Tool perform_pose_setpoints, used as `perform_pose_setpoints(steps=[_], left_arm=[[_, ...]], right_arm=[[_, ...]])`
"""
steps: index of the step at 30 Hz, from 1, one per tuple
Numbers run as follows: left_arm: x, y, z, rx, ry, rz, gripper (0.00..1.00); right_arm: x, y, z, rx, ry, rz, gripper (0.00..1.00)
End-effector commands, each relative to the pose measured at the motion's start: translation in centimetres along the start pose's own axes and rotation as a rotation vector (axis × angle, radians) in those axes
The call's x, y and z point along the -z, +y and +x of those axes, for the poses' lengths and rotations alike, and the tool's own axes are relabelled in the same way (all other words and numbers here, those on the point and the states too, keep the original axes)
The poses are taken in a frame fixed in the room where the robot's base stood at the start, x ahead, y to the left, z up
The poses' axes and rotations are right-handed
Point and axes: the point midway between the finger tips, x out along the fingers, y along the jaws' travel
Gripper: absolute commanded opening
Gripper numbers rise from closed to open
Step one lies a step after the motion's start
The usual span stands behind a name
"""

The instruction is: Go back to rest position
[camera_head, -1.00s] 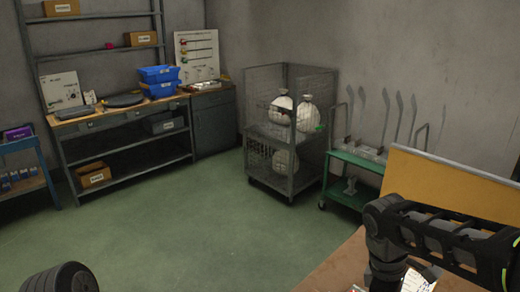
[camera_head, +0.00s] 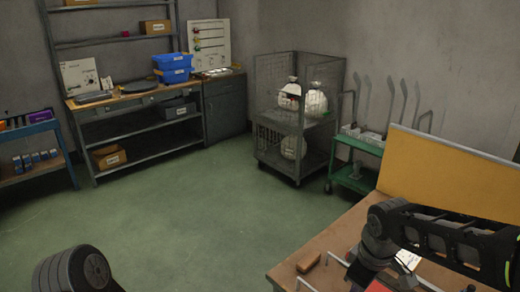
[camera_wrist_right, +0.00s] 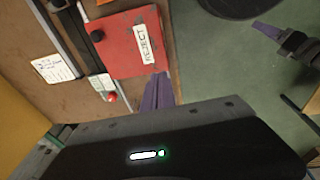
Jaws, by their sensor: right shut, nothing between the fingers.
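My right gripper (camera_wrist_right: 158,90) shows in the right wrist view as two purple-grey fingers side by side, shut and empty, beside the red box and near the table's edge. In the head view my right arm comes in from the right above the workbench (camera_head: 325,240), and the gripper itself is hidden. My left gripper (camera_wrist_right: 266,30) shows at the upper right of the right wrist view, over the green floor, as a narrow purple tip on a dark body. Whether it is open is unclear. In the head view only a dark link of my left arm shows at the bottom left.
A red box (camera_wrist_right: 128,42) marked REJECT sits on the bench beside white labels. A brown block (camera_head: 309,262) lies near the bench's left edge. A yellow panel (camera_head: 440,175) stands behind. A green cart (camera_head: 355,180) and wire cage (camera_head: 290,165) stand beyond. Green floor is clear at left.

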Motion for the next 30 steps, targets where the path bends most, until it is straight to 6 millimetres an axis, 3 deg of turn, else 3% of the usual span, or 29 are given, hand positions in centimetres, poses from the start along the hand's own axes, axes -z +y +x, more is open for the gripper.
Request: perform_pose_setpoints(steps=[5, 8, 11, 12, 15, 18, 21, 24, 30], left_arm=[[0.0, 0.0, 0.0, 0.0, 0.001, 0.0, 0.76], [0.0, 0.0, 0.0, 0.0, 0.001, 0.0, 0.76], [0.0, 0.0, 0.0, 0.0, 0.0, 0.0, 0.76], [0.0, 0.0, 0.0, 0.0, 0.001, 0.0, 0.76], [0.0, 0.0, 0.0, 0.0, 0.001, 0.0, 0.76], [0.0, 0.0, 0.0, 0.0, 0.001, 0.0, 0.76], [0.0, 0.0, 0.0, 0.0, 0.001, 0.0, 0.76], [0.0, 0.0, 0.0, 0.0, 0.0, 0.0, 0.76], [0.0, 0.0, 0.0, 0.0, 0.0, 0.0, 0.76]], right_arm=[[4.0, -2.5, 5.0, 0.053, 0.159, 0.145, 0.0], [6.0, -5.1, 9.5, 0.118, 0.251, 0.289, 0.0], [6.3, -9.2, 15.8, 0.204, 0.31, 0.506, 0.0], [5.6, -11.2, 18.5, 0.236, 0.312, 0.603, 0.0], [2.1, -16.0, 23.8, 0.281, 0.269, 0.803, 0.0], [-2.0, -20.5, 27.0, 0.309, 0.178, 0.896, 0.0], [-5.3, -24.1, 28.5, 0.343, 0.08, 0.917, 0.0], [-7.3, -26.6, 29.2, 0.371, 0.014, 0.918, 0.0], [-8.2, -27.5, 29.7, 0.385, -0.016, 0.924, 0.0]])
